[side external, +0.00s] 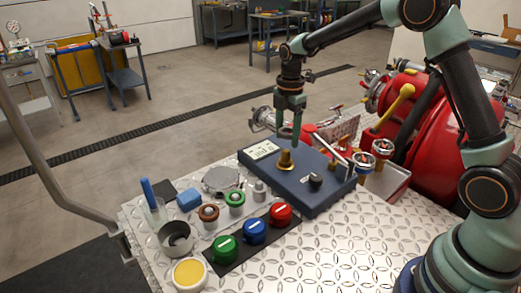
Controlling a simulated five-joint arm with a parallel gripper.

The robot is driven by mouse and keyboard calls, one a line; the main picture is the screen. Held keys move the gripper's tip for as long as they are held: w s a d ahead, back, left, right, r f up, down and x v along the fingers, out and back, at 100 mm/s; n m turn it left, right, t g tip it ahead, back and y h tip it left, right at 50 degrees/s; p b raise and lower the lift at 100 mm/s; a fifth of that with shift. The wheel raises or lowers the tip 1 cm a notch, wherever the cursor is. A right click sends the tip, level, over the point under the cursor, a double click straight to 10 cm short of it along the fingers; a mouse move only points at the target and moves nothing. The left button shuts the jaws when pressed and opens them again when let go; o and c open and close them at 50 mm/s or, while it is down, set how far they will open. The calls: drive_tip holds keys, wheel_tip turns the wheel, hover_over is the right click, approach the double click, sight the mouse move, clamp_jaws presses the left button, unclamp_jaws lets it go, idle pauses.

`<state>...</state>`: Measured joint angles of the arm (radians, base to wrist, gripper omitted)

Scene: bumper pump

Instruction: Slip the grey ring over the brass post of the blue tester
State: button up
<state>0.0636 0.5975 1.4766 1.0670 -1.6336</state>
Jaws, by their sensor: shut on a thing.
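The blue tester (318,201) lies on the metal plate table, with a light display at its left end. Its brass post (285,158) stands upright on a wider brass base near the middle of its top. My gripper (297,138) points down over the tester, just behind and to the right of the post's top in the picture. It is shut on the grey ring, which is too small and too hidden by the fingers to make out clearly. I cannot tell whether the ring touches the post.
A brown ring (208,212) and a green ring (236,198) sit on stands left of the tester, beside a small grey peg (259,189). Green, blue and red knobs (254,231) stand in front. A red machine (432,115) fills the right back.

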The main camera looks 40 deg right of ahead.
sight(286, 151)
drive_tip(key=shift+f, duration=1.9)
drive_tip(key=shift+f, duration=1.05)
drive_tip(key=shift+f, duration=0.2)
drive_tip(key=shift+f, duration=1.05)
idle(0.9)
